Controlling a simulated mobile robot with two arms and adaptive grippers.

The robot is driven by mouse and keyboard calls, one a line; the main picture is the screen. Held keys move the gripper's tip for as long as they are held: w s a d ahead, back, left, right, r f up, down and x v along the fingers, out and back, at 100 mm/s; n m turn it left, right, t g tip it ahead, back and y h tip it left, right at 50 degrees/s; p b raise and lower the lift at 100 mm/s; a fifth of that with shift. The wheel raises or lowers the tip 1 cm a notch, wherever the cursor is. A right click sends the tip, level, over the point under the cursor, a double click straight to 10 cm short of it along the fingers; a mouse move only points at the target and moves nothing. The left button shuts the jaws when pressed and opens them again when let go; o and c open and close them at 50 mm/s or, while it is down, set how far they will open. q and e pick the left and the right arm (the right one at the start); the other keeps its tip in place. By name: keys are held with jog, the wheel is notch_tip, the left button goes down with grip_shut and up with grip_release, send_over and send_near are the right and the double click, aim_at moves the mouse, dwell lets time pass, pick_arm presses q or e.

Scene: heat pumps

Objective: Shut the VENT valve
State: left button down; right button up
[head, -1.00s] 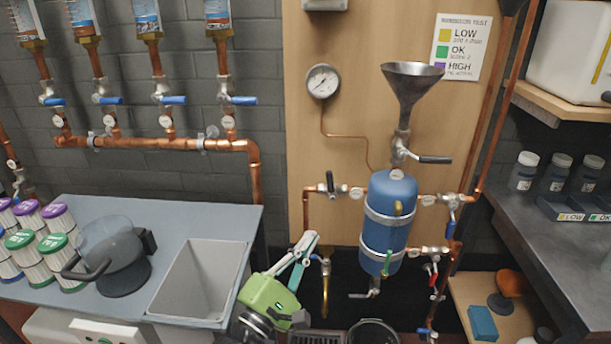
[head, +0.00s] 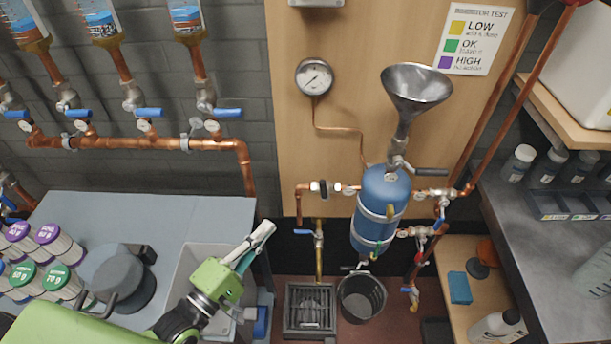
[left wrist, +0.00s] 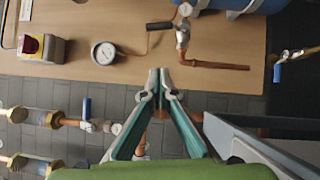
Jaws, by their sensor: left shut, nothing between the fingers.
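The blue tank (head: 382,208) hangs on the wooden panel with several valves around it. I cannot read the small tags, so I cannot tell which valve is VENT. A valve (head: 322,188) sits on the copper pipe left of the tank. One with a dark lever (head: 430,172) is under the funnel (head: 415,88). Blue-handled valves are at the right (head: 441,208) and lower left (head: 304,232). My left gripper (head: 266,230) is shut and empty, left of the tank and apart from the valves. In the left wrist view a black-handled valve (left wrist: 182,38) lies beyond the fingertips. My right gripper is not in view.
A pressure gauge (head: 314,76) is on the panel. A bucket (head: 362,297) and a floor grate (head: 309,309) are below. A grey-blue bench (head: 190,212) with a sink and several canisters stands left, a dark counter (head: 545,230) right. A copper manifold (head: 165,144) runs along the wall.

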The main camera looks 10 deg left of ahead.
aim_at(321, 189)
pick_arm(q)
jog(key=w+d+r+p, duration=0.1)
jog(key=w+d+p, duration=0.2)
jog(key=w+d, duration=0.4)
jog(key=shift+a+p+x, duration=0.3)
jog(key=shift+a+x, duration=0.05)
jog(key=shift+x, duration=1.25)
jog(key=shift+w+r, duration=0.1)
jog(key=shift+r, duration=0.05)
jog(key=shift+w+d+r, duration=0.1)
jog(key=shift+d+r, duration=0.1)
jog(key=shift+d, duration=0.25)
jog(key=shift+w+d+r, duration=0.1)
jog(key=shift+d+r, duration=0.15)
jog(key=shift+d, duration=0.15)
